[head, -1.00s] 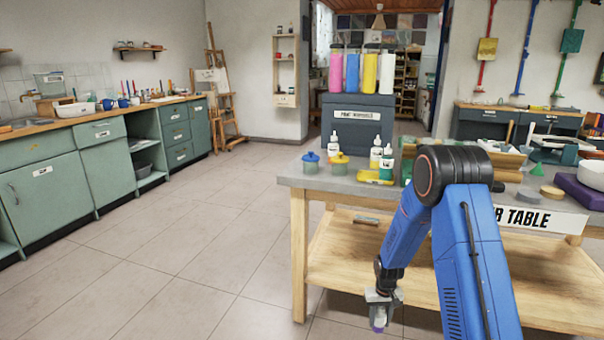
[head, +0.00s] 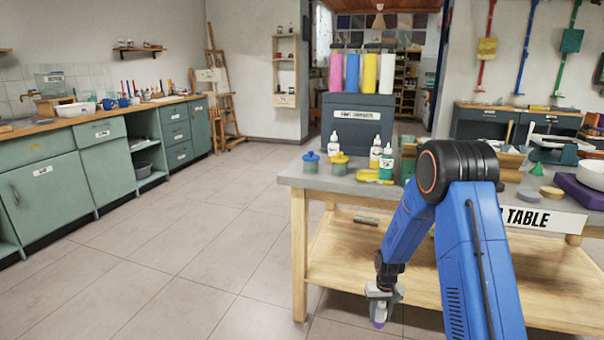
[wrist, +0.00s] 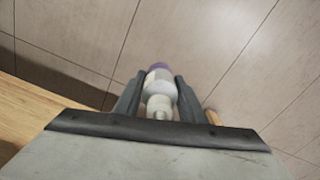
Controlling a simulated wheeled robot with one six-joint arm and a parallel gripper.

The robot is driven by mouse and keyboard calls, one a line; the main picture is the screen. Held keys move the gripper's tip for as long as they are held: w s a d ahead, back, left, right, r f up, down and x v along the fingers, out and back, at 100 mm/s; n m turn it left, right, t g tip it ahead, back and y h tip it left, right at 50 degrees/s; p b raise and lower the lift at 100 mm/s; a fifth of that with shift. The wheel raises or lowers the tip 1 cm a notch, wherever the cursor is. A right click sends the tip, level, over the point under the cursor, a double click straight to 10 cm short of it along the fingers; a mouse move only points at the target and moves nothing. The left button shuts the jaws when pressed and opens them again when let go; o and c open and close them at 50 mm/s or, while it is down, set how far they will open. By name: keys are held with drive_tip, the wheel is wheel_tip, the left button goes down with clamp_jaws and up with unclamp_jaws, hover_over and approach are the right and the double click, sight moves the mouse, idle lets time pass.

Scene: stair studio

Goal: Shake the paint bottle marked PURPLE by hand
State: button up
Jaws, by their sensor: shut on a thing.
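My gripper (head: 382,297) hangs low in front of the table in the head view, its jaws pointing down. It is shut on a small bottle (head: 380,314) with a white-grey body and a purple part at its lower end. In the wrist view, the bottle (wrist: 158,92) sits between the two dark fingers (wrist: 156,98), its pale narrow neck toward the camera and its purple end away. No marking on it is readable. The bottle is clear of the floor and beside the table's lower shelf.
The grey-topped table (head: 330,183) bears several paint bottles (head: 375,155), blue-lidded (head: 310,163) and yellow-lidded (head: 340,164) jars and a yellow tray (head: 373,177). Its wooden lower shelf (head: 340,262) is close to my gripper. Open tiled floor (head: 180,260) lies left of the table.

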wheel_tip(320, 180, down, 5)
drive_tip(key=shift+r, duration=0.15)
wheel_tip(320, 180, up, 7)
drive_tip(key=shift+f, duration=0.15)
drive_tip(key=shift+r, duration=0.35)
wheel_tip(320, 180, down, 8)
drive_tip(key=shift+r, duration=0.35)
drive_tip(key=shift+s, duration=0.1)
